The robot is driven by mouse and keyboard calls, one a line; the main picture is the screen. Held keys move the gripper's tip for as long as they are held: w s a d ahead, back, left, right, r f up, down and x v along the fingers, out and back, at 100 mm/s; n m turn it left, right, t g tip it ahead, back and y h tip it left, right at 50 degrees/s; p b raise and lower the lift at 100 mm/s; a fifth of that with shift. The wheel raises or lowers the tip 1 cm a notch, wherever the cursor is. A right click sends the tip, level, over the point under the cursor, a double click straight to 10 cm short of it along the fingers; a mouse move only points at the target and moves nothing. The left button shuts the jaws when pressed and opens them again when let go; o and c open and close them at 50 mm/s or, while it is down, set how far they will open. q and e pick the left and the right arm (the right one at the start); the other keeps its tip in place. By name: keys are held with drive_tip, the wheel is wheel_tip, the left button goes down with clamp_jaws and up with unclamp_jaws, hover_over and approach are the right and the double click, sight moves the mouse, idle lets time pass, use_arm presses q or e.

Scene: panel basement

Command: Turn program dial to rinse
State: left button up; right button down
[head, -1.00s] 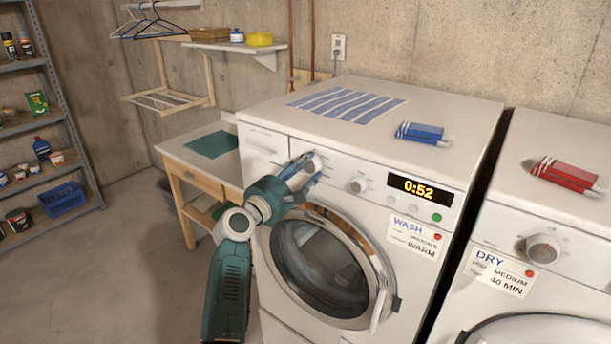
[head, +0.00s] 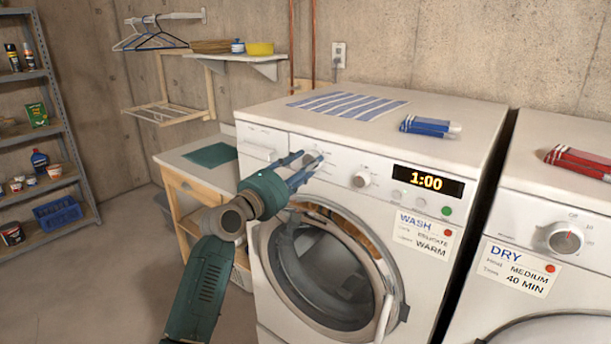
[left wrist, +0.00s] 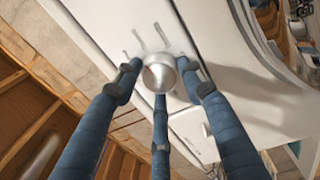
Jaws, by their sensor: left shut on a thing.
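The white washer (head: 420,155) stands in front of me with two dials on its panel. My left gripper (head: 309,160) is at the left dial, in front of the panel, and hides most of this dial in the head view. In the left wrist view the dial shows as a round silver knob (left wrist: 159,73), with my blue fingers around it; the gripper is shut on it. The second dial (head: 361,180) is to its right, clear of the gripper. The lit display (head: 428,182) reads 1:00. My right gripper is not in view.
A card (head: 427,234) under the display reads WASH, DELICATE, WARM. The round washer door (head: 392,275) is below the gripper. A dryer (head: 510,222) with its own dial (head: 565,238) stands at the right. A small table (head: 183,183) is at the left.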

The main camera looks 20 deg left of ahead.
use_arm(q)
drive_tip(key=shift+a+m+g+h+b, duration=0.1)
drive_tip(key=shift+m+g+b, duration=0.45)
drive_tip(key=shift+m, duration=4.4)
drive_tip(key=shift+d+m+g+h+b, duration=0.15)
drive_tip(key=shift+m+b, duration=0.75)
drive_tip(key=shift+m, duration=4)
drive_tip(key=shift+a+m+g+h+b, duration=0.15)
drive_tip(key=shift+m+g+b, duration=0.45)
drive_tip(key=shift+m, duration=4.35)
drive_tip(key=o, duration=1)
drive_tip(key=shift+o, duration=0.8)
drive_tip(key=shift+a+r, duration=0.1)
